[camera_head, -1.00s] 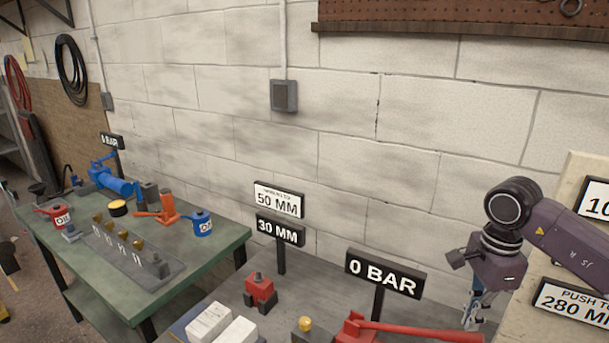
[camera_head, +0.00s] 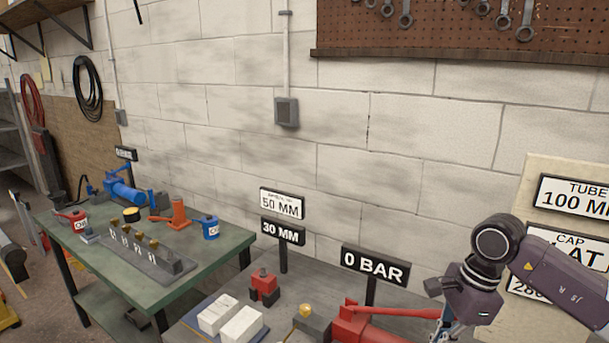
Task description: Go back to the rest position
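My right arm comes in from the right edge. Its gripper (camera_head: 449,333) is only partly in view, low at the bottom right, next to the end of the red handle of a red pump (camera_head: 362,326). Its fingertips are cut off by the bottom edge, so I cannot tell whether it is open or shut or whether it touches the handle. My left gripper does not show.
The near grey bench (camera_head: 215,290) holds white blocks (camera_head: 240,325), a red part (camera_head: 264,286) and signs "30 MM" (camera_head: 283,233) and "0 BAR" (camera_head: 375,265). A green table (camera_head: 215,262) with oil cans and a blue pump (camera_head: 124,190) stands left. A sign board (camera_head: 545,180) stands right.

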